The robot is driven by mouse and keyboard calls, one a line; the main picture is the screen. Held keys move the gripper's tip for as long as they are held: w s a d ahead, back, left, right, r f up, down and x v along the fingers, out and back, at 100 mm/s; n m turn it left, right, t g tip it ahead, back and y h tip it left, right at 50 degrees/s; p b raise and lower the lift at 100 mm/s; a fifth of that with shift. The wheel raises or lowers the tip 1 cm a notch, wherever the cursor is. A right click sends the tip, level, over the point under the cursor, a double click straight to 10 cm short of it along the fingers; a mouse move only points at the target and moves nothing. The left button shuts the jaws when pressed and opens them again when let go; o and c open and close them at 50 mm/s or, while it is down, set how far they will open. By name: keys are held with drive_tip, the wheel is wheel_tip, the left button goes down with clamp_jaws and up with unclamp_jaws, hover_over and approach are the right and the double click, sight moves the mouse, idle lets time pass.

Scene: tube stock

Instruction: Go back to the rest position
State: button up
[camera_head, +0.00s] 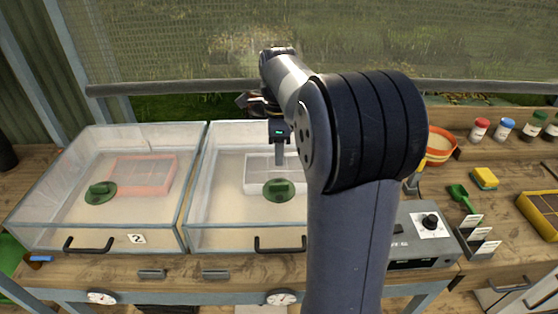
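My arm reaches forward across the middle of the view and hides part of the bench behind it. My gripper (279,153) points down over the right clear box (222,222). From this angle only one narrow grey finger shows clearly, so I cannot tell whether it is open or shut. A white tray-like frame (255,172) and a round green piece with a knob (279,190) show at this box, below the gripper.
A left clear box (60,205), labelled 2, shows an orange frame (143,176) and a green knob (100,192). A grey device with a dial (425,240), orange bowl (440,146), green scoop (461,197), yellow sponge (485,178) and several capped jars (504,129) stand right.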

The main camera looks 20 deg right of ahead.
sight(279, 183)
idle(0.4)
wheel_tip(279, 183, down, 11)
drive_tip(key=shift+r+p, duration=0.1)
drive_tip(key=shift+p, duration=0.25)
drive_tip(key=shift+r, duration=0.15)
